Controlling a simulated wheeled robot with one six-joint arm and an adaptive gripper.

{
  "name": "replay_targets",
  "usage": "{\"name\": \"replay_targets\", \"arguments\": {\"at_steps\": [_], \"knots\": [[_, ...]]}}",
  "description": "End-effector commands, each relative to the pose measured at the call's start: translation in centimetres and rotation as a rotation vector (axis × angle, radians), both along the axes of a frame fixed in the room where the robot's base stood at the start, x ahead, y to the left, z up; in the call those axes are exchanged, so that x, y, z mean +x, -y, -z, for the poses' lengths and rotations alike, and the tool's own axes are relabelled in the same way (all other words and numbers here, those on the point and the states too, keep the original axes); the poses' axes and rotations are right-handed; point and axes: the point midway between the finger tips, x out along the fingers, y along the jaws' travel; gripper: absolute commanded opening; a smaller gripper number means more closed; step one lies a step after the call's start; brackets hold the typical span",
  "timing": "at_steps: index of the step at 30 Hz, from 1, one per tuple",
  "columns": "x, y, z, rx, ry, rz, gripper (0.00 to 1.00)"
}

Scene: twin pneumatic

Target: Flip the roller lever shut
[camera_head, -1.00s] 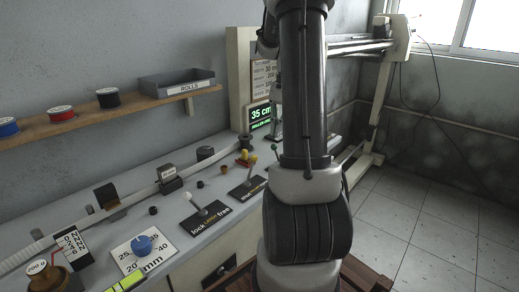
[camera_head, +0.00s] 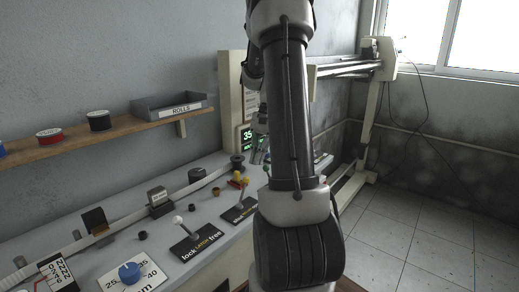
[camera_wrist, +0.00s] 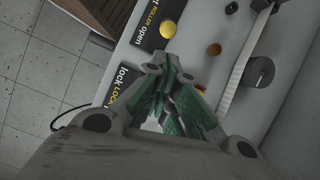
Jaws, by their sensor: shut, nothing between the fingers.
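The roller lever's yellow ball knob (camera_wrist: 167,30) stands over the black label plate marked "ROLLER open" (camera_wrist: 148,25) in the wrist view. In the head view the yellow knob (camera_head: 246,182) is above its plate (camera_head: 239,211), partly hidden by my arm. From these views I cannot tell for sure which way the lever leans. My gripper (camera_wrist: 163,72) is shut and empty, with green finger pads, and its tips appear below the yellow knob in the wrist view, apart from it. In the head view, my gripper is mostly hidden by my arm.
A blue dial (camera_head: 129,272) is at the front left. A pale rail (camera_head: 110,233) runs along the bench. A lit green display (camera_head: 248,136) is at the back.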

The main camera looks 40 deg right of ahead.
Motion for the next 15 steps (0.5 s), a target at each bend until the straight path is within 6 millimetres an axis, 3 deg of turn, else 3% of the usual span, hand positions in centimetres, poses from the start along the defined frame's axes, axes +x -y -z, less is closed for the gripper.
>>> {"name": "replay_targets", "arguments": {"at_steps": [7, 15], "knots": [[-0.4, -1.5, 3.3, 0.001, -0.001, -0.001, 0.00], [-0.5, -1.9, 4.2, -0.001, 0.001, -0.001, 0.00]]}}
